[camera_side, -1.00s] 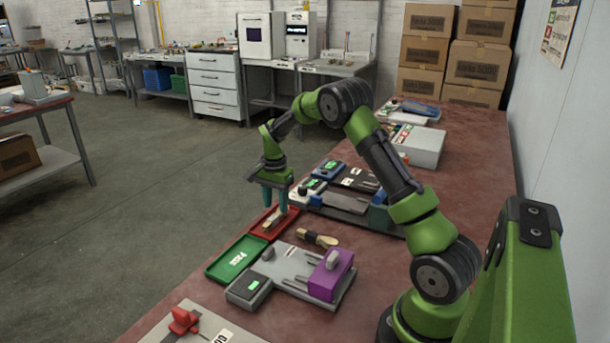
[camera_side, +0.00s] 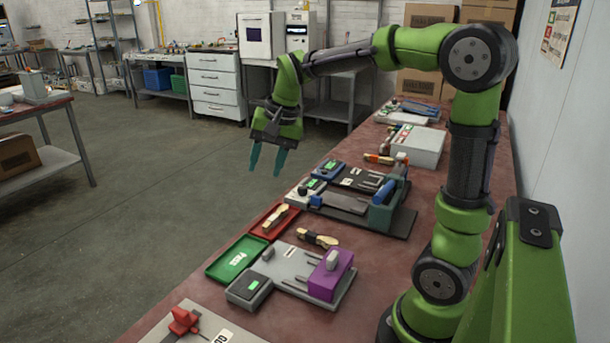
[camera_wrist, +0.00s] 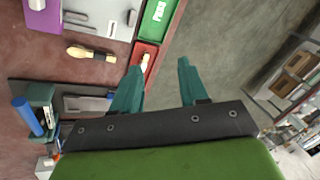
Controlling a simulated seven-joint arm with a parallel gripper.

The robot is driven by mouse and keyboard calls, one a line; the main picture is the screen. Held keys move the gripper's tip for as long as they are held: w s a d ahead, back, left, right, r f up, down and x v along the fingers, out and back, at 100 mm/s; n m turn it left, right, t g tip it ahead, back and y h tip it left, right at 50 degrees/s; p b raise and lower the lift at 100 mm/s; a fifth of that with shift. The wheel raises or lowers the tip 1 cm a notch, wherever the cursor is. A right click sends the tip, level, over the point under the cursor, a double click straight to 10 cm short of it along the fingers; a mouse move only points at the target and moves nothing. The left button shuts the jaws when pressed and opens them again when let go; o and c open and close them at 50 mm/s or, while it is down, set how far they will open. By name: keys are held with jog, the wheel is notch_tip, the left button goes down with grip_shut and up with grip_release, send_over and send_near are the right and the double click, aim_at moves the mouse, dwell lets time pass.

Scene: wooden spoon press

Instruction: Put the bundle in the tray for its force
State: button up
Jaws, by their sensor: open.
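A pale wooden bundle with a dark band (camera_side: 276,217) lies in the red tray (camera_side: 258,229); the wrist view shows it partly hidden by a finger. A second bundle (camera_side: 318,239) lies on the bench beside the purple-block press (camera_side: 330,276); it also shows in the wrist view (camera_wrist: 90,53). The green tray (camera_side: 237,258), marked PASS, sits next to the red tray and looks empty. My gripper (camera_side: 265,172) is open and empty, raised above and beyond the red tray, with its fingers pointing down.
A second press with a teal block (camera_side: 382,212) stands behind the red tray. An orange-banded bundle-like item (camera_side: 380,159) lies farther back near a white box (camera_side: 418,146). A red-handled fixture (camera_side: 184,321) is at the near edge. Open floor lies left of the bench.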

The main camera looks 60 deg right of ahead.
jog(key=s+a+n+t+y, duration=0.1)
jog(key=s+a+n+t, duration=0.2)
jog(key=s+a+n, duration=0.4)
jog(key=s+a, duration=0.4)
jog(key=s, duration=0.3)
jog(key=shift+s+f+n+t, duration=0.2)
jog(key=shift+s+n+t, duration=0.05)
jog(key=shift+n+t, duration=0.05)
